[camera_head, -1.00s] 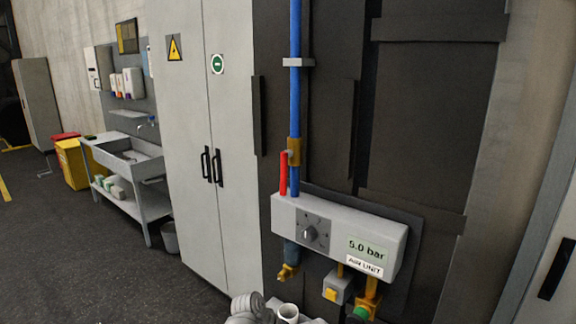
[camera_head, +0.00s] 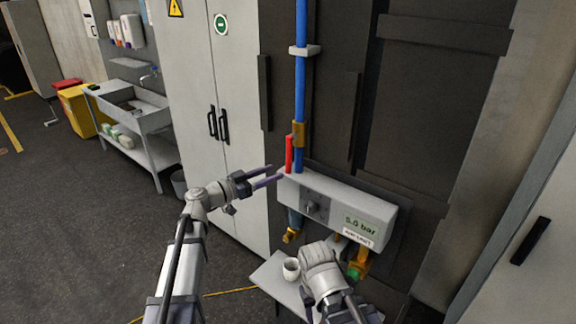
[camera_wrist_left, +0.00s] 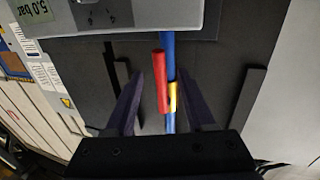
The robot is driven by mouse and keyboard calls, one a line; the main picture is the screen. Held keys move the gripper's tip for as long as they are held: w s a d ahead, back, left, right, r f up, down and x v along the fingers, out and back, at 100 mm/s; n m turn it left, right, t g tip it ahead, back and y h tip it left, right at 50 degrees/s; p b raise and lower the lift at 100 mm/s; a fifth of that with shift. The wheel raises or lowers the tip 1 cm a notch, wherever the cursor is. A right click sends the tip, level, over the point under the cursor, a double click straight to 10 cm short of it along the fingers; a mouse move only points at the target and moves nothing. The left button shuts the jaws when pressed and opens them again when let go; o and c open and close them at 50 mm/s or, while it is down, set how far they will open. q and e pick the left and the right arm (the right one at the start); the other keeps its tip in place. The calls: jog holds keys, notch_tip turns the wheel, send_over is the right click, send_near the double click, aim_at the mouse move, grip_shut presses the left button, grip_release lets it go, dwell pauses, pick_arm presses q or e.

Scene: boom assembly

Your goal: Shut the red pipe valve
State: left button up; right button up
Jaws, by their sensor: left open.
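The red valve handle (camera_head: 289,155) stands upright beside the blue pipe (camera_head: 300,80), running along it, just above the air unit. The brass valve body (camera_head: 299,132) sits on the pipe. My left gripper (camera_head: 275,175) is open and empty, its fingers pointing right, with the tips just left of and slightly below the handle in the head view. In the left wrist view, the red handle (camera_wrist_left: 160,80) and blue pipe (camera_wrist_left: 167,45) appear between the two open fingers; no contact is visible. Part of my right arm shows low in the head view, but its gripper fingers do not.
A brass tap (camera_head: 291,236) hangs below. A grey cabinet (camera_head: 205,90) stands left of the pipe. A sink bench (camera_head: 135,110) is farther left, with open floor before it.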

aim_at(288, 167)
pick_arm(q)
jog(key=x, duration=0.6)
jog(key=shift+w+d, duration=0.2)
jog(key=shift+d, duration=0.15)
jog(key=shift+c, duration=0.2)
grip_shut()
dwell(0.9)
